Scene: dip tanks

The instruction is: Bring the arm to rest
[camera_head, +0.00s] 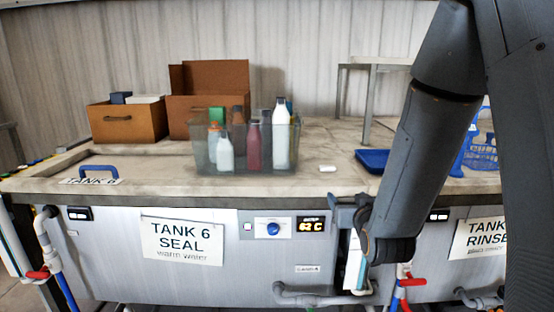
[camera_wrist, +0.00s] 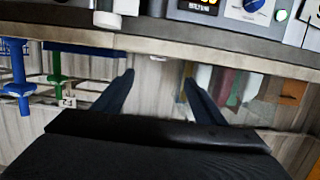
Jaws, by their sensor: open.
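My arm comes down from the upper right in the head view and bends at a joint low in front of the tank front. My gripper (camera_wrist: 157,78) shows in the wrist view with two dark fingers spread apart and nothing between them.
A clear bin (camera_head: 205,158) of bottles stands on the bench. Brown boxes (camera_head: 125,122) stand at the back left. A small white block (camera_head: 327,169) and a blue tray (camera_head: 372,160) lie near the arm. A blue rack (camera_head: 480,155) is at right. Red-handled pipes (camera_head: 412,282) run below.

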